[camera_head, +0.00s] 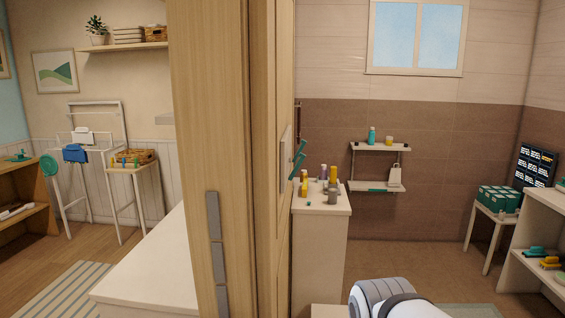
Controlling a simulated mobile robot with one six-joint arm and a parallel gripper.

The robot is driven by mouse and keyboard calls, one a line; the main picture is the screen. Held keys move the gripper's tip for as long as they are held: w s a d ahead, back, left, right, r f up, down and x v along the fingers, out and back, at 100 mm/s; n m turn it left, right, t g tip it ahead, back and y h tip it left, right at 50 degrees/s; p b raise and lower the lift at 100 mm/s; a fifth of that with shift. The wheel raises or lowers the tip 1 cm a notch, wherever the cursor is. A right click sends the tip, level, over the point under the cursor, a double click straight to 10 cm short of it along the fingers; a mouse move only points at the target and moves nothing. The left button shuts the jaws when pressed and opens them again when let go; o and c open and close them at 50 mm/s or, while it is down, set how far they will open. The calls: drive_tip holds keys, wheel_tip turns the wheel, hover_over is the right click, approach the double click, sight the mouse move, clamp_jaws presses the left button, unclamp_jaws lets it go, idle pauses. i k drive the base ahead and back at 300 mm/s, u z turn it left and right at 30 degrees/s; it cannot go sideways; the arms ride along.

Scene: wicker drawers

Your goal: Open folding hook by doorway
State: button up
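A teal hook-like piece (299,156) sticks out beside a pale plate (285,160) on the right side of the wooden wall end by the doorway. It looks like the folding hook, but it is small and seen edge-on, so I cannot tell how far it is folded out. A thin dark piece (298,119) hangs above it. A rounded white and grey link of my own arm shows at the bottom, right of centre. My gripper is not visible in this view.
The wooden wall end (210,130) stands close in front, with grey strips (214,240) low on it. A white cabinet (320,250) holding several bottles stands beyond the hook. A pale counter (150,275) is at left. Brown floor (400,255) lies open at right.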

sight(303, 157)
drive_tip(key=z, duration=0.05)
drive_tip(key=i, duration=1)
drive_tip(key=u, duration=0.05)
